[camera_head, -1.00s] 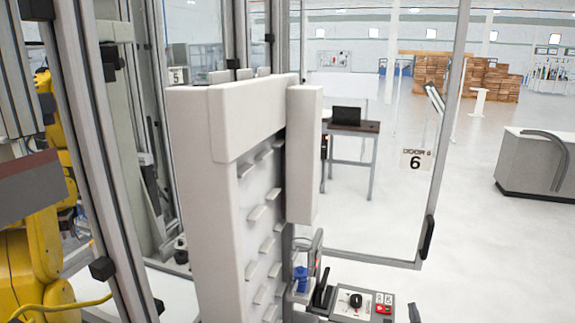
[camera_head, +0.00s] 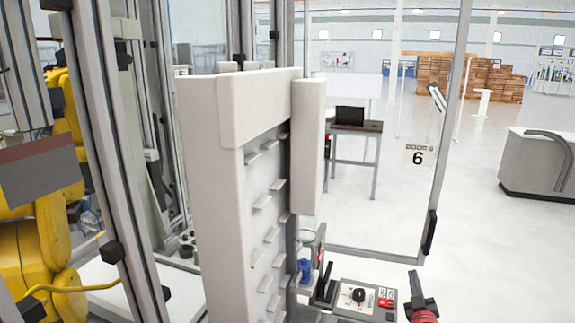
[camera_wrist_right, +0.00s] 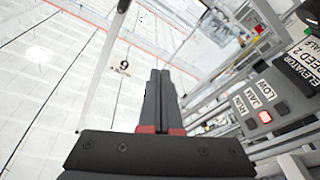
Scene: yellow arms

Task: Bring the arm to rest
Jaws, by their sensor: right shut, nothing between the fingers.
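My right gripper (camera_head: 414,278) shows at the lower right of the head view, its dark tip pointing up beside the control panel. Red parts show below the tip. In the right wrist view its two dark fingers (camera_wrist_right: 160,76) lie together, with nothing between them. My left gripper is in neither view. Most of my right arm is out of the frame.
A tall white cabinet (camera_head: 205,190) fills the middle. A control panel (camera_head: 352,296) stands at its lower right. A framed clear door with a number 6 sign (camera_head: 418,158) is behind. Yellow arms (camera_head: 50,235) stand at left. Open floor lies at right.

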